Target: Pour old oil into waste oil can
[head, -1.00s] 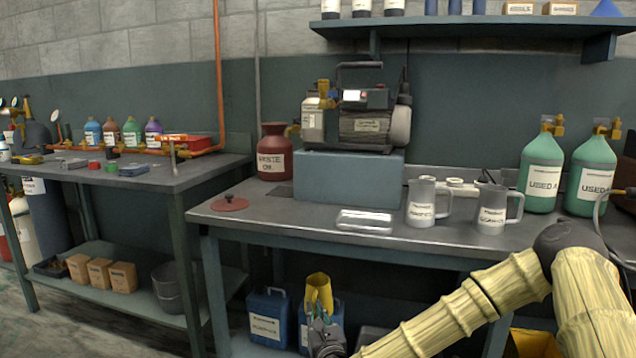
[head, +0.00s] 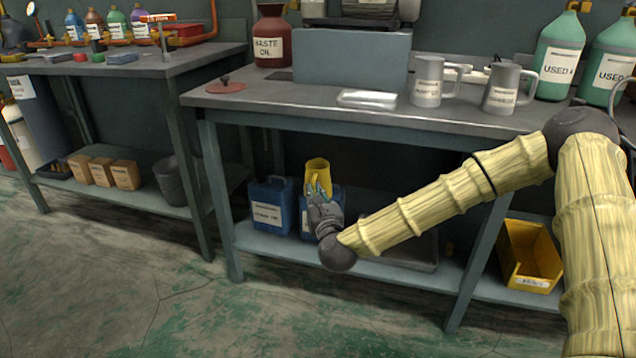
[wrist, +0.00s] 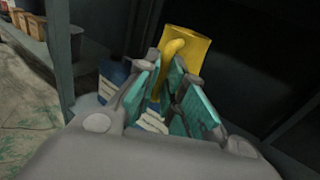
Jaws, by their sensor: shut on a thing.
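The waste oil can (head: 273,42) is a dark red labelled jar at the back of the workbench, left of the grey-blue block. A yellow jug (head: 317,171) is held upright, or nearly so, below the bench top, in front of the lower shelf. My gripper (head: 318,189) is shut on it. The wrist view shows the jug (wrist: 188,45) with its curved handle between my teal fingers (wrist: 163,80). The jug's contents are hidden. A red lid-like disc with a black knob (head: 226,86) lies at the bench's left front corner.
Blue cans (head: 270,207) stand on the lower shelf close behind the jug. The bench's front edge (head: 330,112) is above my gripper. A silver tray (head: 367,97) and two grey mugs (head: 427,82) stand on the bench. A yellow bin (head: 530,255) is at lower right. The floor in front is clear.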

